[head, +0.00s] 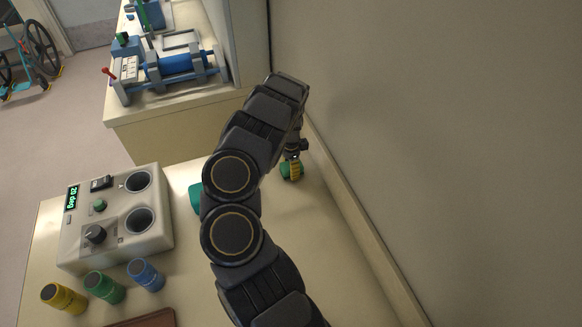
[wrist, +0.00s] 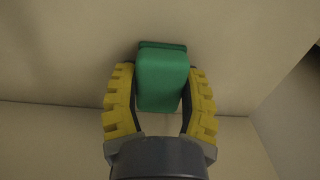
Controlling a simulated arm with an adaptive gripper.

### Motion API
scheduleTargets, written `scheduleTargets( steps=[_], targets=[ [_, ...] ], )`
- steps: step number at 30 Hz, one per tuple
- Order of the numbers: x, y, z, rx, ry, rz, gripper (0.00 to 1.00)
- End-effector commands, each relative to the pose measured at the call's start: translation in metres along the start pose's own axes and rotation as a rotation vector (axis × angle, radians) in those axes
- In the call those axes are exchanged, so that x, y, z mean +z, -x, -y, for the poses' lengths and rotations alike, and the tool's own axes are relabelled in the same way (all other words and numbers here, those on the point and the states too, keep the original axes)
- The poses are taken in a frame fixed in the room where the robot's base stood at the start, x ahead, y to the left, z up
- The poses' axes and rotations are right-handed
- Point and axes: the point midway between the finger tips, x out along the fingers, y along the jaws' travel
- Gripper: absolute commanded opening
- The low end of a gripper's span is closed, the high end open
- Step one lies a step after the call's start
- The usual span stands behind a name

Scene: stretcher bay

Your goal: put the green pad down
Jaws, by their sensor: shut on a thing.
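My gripper (head: 293,169) is over the right part of the table, close to the wall. In the wrist view my gripper (wrist: 160,76) has its yellow fingers closed on the two sides of the green pad (wrist: 162,82). The pad is a rounded green block and extends a little past the fingertips. In the head view only a small part of the green pad (head: 288,174) shows at the fingers. I cannot tell whether it touches the tabletop.
Another green object (head: 195,198) is partly hidden behind my arm. A grey control box (head: 115,222) with two round wells stands left. Yellow (head: 63,297), green (head: 103,287) and blue (head: 146,274) cylinders are in front. A brown board (head: 148,320) shows below. The wall (head: 430,120) bounds the right.

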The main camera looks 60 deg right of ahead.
Motion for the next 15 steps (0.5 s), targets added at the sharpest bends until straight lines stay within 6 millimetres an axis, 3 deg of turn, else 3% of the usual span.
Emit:
scheduleTargets(
  steps=[10,11,12,13,15],
  targets=[
    [-0.0001,-0.0031,-0.0004,0.002,-0.001,0.000,0.19],
    [-0.0001,-0.0037,-0.0006,0.002,-0.001,0.000,0.49],
    [-0.0001,-0.0033,-0.0005,0.002,-0.001,0.000,0.66],
    [-0.0001,-0.0032,-0.0004,0.001,-0.001,0.000,0.71],
    [0.0000,-0.0031,-0.0004,0.001,-0.001,0.000,0.71]
  ],
)
